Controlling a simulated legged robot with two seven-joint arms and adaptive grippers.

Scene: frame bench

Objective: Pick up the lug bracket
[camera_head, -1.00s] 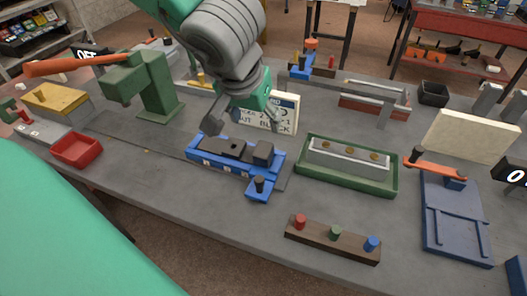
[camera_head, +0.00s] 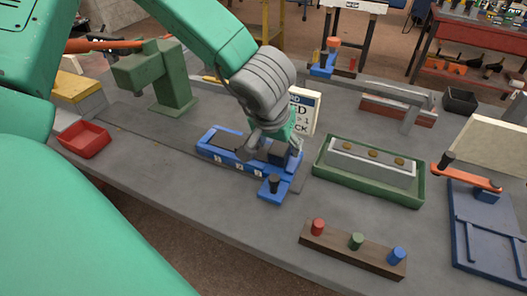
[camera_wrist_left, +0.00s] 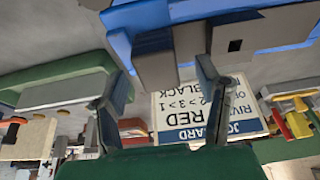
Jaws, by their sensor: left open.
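The blue fixture (camera_head: 222,157) sits mid-bench in the head view and holds dark grey parts. A dark block (camera_head: 285,150) stands at its right end and looks like the lug bracket, though I cannot be certain. My left gripper (camera_head: 267,150) is open over that end and partly hides the block. In the left wrist view the dark block (camera_wrist_left: 155,62) lies between and just beyond the two open fingers (camera_wrist_left: 160,75); contact is not clear. My right gripper is not in view.
A green tray (camera_head: 368,189) with a grey bar is right of the fixture. A placard (camera_head: 304,108) stands close behind my gripper. A wooden strip with coloured pegs (camera_head: 350,250) is in front, a red bin (camera_head: 84,138) at left. The front bench surface is mostly clear.

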